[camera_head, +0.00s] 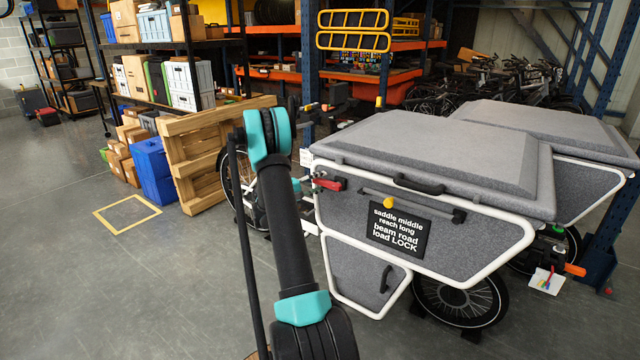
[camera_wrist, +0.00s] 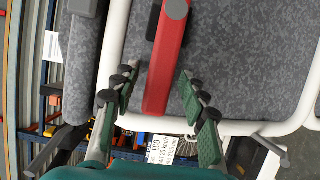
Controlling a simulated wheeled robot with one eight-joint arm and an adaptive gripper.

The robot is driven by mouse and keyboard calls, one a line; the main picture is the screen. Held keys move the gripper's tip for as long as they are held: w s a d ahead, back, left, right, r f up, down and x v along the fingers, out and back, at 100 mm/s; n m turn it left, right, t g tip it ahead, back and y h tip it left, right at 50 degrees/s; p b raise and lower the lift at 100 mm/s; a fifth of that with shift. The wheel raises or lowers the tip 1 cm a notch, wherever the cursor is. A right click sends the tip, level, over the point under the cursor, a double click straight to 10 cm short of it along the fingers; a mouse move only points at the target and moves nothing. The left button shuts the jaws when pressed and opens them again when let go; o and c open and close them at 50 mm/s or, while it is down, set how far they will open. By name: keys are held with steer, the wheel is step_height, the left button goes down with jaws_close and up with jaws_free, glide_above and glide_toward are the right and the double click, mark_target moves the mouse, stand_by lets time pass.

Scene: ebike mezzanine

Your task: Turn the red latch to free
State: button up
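The red latch (camera_head: 330,184) sits at the upper left of the near grey cargo box (camera_head: 345,215), beside its white frame. In the wrist view the red latch (camera_wrist: 166,62) is a long bar. It runs from a grey round pivot at the top down to a free end between my fingers. My gripper (camera_wrist: 158,75) is open, with one green-padded finger on each side of the bar. Gaps show on both sides, and I see no clear contact. In the head view my arm shows, but I cannot make out the gripper.
A black sign (camera_head: 398,228) ending "load LOCK" is on the box side, near a yellow knob (camera_head: 388,203) on a bar. A second grey box (camera_head: 560,125) stands behind. A wooden pallet (camera_head: 210,150) and blue crates (camera_head: 153,170) are at left.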

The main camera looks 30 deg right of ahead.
steer(key=a, duration=1.2)
stand_by(0.4)
